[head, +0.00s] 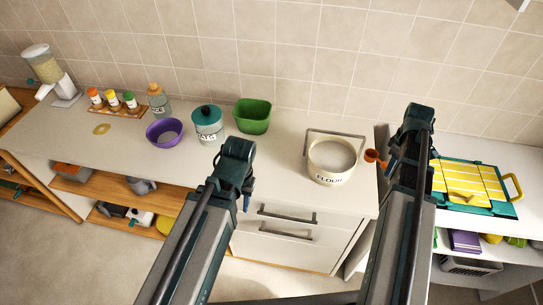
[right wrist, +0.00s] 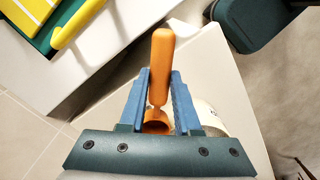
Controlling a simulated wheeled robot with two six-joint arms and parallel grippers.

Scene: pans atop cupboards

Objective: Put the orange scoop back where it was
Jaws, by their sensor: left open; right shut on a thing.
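The orange scoop (head: 375,156) shows in the head view just right of the flour container. My right gripper (head: 392,162) is shut on it. In the right wrist view, the orange scoop (right wrist: 161,68) sits between the blue fingers of my right gripper (right wrist: 159,100), its handle pointing up the picture and its bowl partly hidden. The cream flour container (head: 331,160), labelled FLOUR and with a raised handle, stands on the counter; its top is open. Part of it shows behind the right finger in the wrist view (right wrist: 210,118). My left gripper (head: 246,203) is open and empty in front of the counter.
A green tub (head: 253,116), a teal-lidded oats jar (head: 207,125), a purple bowl (head: 164,133) and a spice rack (head: 115,106) stand along the counter. A yellow-and-teal case (head: 468,186) lies on the right-hand unit. Counter between green tub and flour container is clear.

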